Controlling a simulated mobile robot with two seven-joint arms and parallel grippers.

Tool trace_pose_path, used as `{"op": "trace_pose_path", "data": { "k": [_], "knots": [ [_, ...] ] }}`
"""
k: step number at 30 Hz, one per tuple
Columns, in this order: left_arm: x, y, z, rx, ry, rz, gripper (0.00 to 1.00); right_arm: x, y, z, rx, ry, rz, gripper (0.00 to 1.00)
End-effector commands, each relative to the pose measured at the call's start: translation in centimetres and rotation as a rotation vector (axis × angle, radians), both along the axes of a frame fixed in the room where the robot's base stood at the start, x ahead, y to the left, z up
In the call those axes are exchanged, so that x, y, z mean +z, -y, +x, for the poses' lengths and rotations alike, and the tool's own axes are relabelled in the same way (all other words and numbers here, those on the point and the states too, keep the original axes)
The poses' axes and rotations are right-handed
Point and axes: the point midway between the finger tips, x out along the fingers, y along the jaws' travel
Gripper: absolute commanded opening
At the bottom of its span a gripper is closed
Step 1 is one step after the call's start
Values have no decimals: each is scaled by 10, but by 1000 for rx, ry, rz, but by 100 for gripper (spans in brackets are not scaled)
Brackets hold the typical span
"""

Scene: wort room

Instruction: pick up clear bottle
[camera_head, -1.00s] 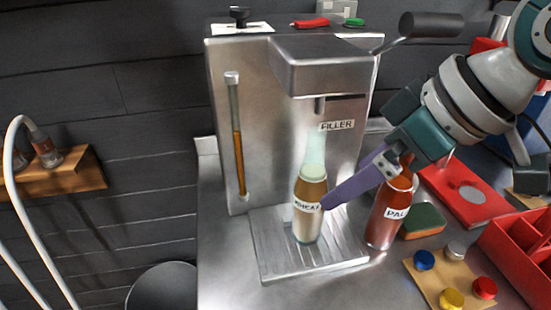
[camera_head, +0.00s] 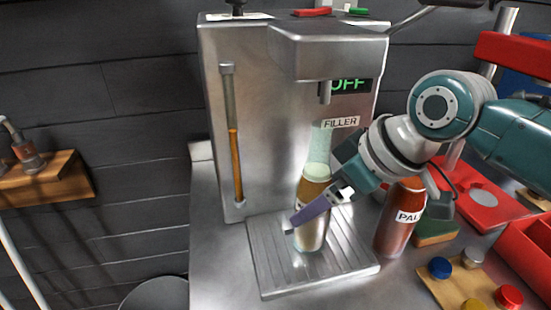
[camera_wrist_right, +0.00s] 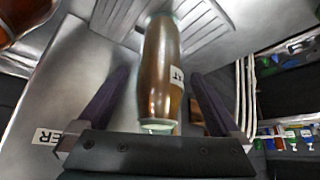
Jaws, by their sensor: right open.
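The clear bottle (camera_head: 312,240) stands upright on the drip tray under the filler, its pale see-through neck above an amber and whitish body. In the right wrist view the bottle (camera_wrist_right: 160,70) shows brown, with a pale rim and a label partly reading "AT". My right gripper (camera_head: 303,217) is at the bottle, one purple finger crossing in front of its body and hiding its label. In the wrist view the bottle lies between the two spread fingers of the gripper (camera_wrist_right: 158,80), with gaps on both sides. My left gripper is not in view.
The steel filler (camera_head: 292,120) rises behind the bottle, its nozzle above the neck; its display reads OFF. A red-brown bottle labelled "PAL" (camera_head: 393,235) stands close on the right. A cap board (camera_head: 450,292), sponge (camera_head: 434,240) and red crate (camera_head: 520,255) are further right.

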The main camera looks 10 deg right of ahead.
Motion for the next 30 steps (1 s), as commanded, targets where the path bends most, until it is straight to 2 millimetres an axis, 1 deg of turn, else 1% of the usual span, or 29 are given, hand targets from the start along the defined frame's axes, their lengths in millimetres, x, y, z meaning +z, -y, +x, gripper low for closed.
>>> {"op": "trace_pose_path", "data": {
  "k": [2, 8, 11, 30],
  "knots": [
    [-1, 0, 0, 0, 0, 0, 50, -4, -1, 1, 1, 0, -1, 100],
    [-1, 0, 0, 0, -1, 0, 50, -4, -1, 2, 2, 0, -1, 100],
    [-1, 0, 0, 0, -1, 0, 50, -4, -1, 2, 1, 0, -1, 90],
    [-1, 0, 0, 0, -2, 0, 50, -3, -1, 1, 1, 0, -1, 18]
  ]
}}
